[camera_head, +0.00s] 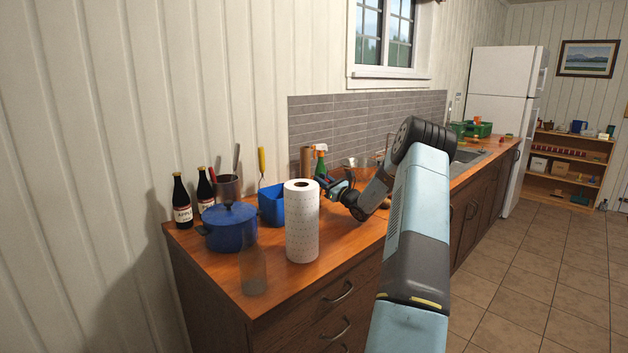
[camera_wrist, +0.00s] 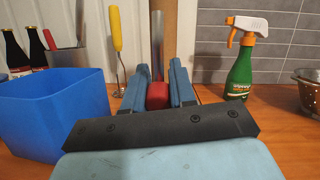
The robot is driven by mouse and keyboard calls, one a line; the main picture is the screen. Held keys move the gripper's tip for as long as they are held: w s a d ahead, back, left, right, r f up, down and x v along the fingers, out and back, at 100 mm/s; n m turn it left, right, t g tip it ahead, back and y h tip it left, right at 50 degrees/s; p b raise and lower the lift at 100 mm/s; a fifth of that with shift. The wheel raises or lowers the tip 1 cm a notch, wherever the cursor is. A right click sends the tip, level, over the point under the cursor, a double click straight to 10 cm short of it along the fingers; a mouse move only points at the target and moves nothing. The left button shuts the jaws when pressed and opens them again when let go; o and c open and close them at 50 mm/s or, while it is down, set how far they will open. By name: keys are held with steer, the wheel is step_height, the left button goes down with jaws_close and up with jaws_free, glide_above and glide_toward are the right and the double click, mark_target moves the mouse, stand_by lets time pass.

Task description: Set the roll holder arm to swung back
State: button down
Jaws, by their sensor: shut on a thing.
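My gripper (camera_head: 327,182) is low over the counter, just behind the white paper towel roll (camera_head: 301,222). In the wrist view its blue fingers (camera_wrist: 158,90) are shut on a red block-like piece (camera_wrist: 157,96). A grey upright bar (camera_wrist: 157,42) rises behind the red piece, in front of a brown upright cylinder (camera_wrist: 181,40). The brown cylinder also shows in the head view (camera_head: 306,160). The red piece and grey bar look like the roll holder arm, but their joint is hidden by the fingers.
A blue bin (camera_wrist: 52,112) stands close left of my gripper. A green spray bottle (camera_wrist: 241,70) stands to the right, with a metal colander (camera_wrist: 310,92) beyond it. A yellow-handled utensil (camera_wrist: 116,30), a blue pot (camera_head: 230,228) and dark bottles (camera_head: 181,202) are farther left.

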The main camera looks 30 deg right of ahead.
steer(key=shift+f+v, duration=0.25)
steer(key=shift+v, duration=0.95)
steer(key=shift+f+v, duration=0.2)
steer(key=shift+v, duration=1.05)
steer(key=shift+w+d, duration=0.15)
steer(key=c, duration=1.2)
jaws_free()
steer(key=shift+o, duration=1.4)
steer(key=shift+s+f, duration=0.1)
steer(key=shift+s, duration=0.1)
steer(key=s+d, duration=0.1)
steer(key=s, duration=0.3)
steer(key=s+d, duration=0.1)
steer(key=s, duration=0.3)
steer(key=s+d, duration=0.1)
steer(key=s, duration=0.3)
steer(key=shift+d+f, duration=0.1)
steer(key=shift+d, duration=0.25)
